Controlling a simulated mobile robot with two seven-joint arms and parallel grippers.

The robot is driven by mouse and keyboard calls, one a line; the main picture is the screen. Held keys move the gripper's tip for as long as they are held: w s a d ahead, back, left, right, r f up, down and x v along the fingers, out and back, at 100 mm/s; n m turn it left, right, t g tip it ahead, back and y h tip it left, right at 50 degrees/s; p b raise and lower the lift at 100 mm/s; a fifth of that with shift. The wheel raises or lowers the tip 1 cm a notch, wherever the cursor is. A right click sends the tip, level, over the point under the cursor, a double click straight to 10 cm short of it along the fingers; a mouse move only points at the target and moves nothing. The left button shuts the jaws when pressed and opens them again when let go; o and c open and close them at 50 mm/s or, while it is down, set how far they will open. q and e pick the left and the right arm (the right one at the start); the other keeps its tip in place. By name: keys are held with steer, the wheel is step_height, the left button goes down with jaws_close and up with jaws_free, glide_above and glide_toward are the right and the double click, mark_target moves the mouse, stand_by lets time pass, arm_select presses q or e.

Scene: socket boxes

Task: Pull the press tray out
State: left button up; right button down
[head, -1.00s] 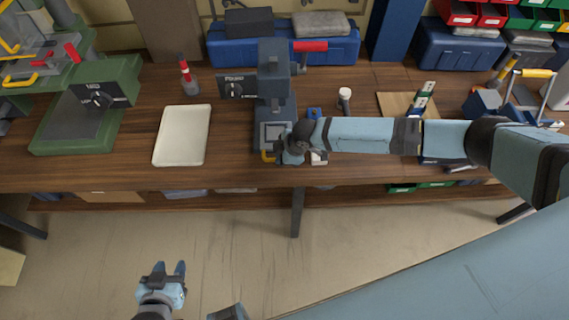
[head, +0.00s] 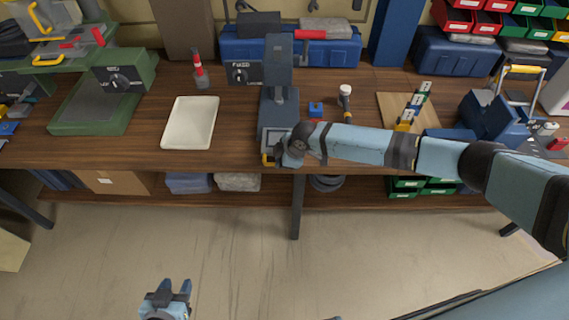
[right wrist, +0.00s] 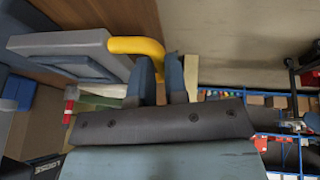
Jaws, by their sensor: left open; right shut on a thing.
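The dark grey press (head: 279,106) stands at the middle of the bench, with a red-tipped lever at its top. Its grey tray (head: 272,138) is at the press's front, near the bench edge, with a yellow handle (head: 267,160). In the right wrist view the tray (right wrist: 65,42) and its yellow handle (right wrist: 140,45) are close up. My right gripper (head: 284,158) is shut on the handle; its fingers (right wrist: 161,75) enclose the handle's end, partly hiding it. My left gripper (head: 169,287) is open and empty, low over the floor, away from the bench.
A white tray (head: 190,122) lies left of the press, and a green machine (head: 95,105) stands farther left. A small blue block (head: 315,109) and a white-topped tool (head: 345,99) are right of the press. A wooden board (head: 398,108) lies behind my right forearm. Floor before the bench is clear.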

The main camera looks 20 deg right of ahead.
steer(key=shift+w, duration=0.15)
steer(key=c, duration=1.1)
jaws_free()
steer(key=shift+c, duration=0.2)
steer(key=shift+d+r, duration=0.1)
steer(key=b+v, duration=0.1)
steer(key=v, duration=1.2)
steer(key=shift+r, duration=0.3)
